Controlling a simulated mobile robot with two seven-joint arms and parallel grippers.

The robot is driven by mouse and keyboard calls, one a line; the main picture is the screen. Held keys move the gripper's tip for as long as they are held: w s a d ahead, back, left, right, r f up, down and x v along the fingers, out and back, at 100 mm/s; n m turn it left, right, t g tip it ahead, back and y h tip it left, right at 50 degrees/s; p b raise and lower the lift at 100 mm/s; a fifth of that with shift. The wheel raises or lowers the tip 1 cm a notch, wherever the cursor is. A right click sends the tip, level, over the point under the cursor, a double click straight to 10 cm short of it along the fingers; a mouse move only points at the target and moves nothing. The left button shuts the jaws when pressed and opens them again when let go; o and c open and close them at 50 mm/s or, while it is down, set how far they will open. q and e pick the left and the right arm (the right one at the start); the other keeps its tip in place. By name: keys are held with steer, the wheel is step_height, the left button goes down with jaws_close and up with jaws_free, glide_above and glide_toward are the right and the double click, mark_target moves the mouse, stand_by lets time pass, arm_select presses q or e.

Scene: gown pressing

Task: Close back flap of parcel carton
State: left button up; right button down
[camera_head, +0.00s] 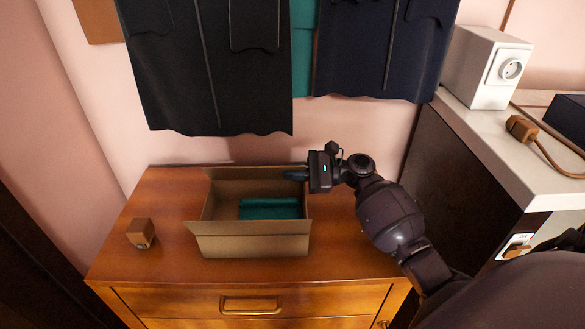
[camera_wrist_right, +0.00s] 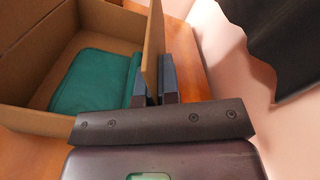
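The parcel carton (camera_head: 252,245) stands open on the wooden dresser, with a folded teal cloth (camera_head: 268,209) inside. Its front flap hangs outward toward me. The back flap (camera_head: 240,174) stands up along the rear edge. My right gripper (camera_head: 292,176) is at the carton's back right corner. In the right wrist view its fingers (camera_wrist_right: 155,82) lie on both sides of the upright back flap (camera_wrist_right: 153,45), close against it, and look shut on it. The teal cloth (camera_wrist_right: 90,80) shows to the left there. My left gripper is not in view.
A small brown block (camera_head: 141,233) sits on the dresser (camera_head: 170,265), left of the carton. Dark garments (camera_head: 215,70) hang on the wall behind. A pale counter (camera_head: 490,140) with a white box (camera_head: 485,68) stands at the right. The dresser top left of the carton is mostly clear.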

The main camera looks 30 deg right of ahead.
steer(key=n, duration=0.2)
steer(key=f, duration=0.1)
steer(key=shift+s+a+n+b, duration=0.25)
steer(key=shift+s+n+b, duration=0.1)
steer(key=shift+n, duration=0.05)
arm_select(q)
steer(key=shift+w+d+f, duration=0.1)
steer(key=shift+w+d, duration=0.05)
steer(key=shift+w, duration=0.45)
arm_select(e)
steer(key=shift+s+a+f+n, duration=0.1)
steer(key=shift+s+n, duration=0.05)
steer(key=shift+n, duration=0.55)
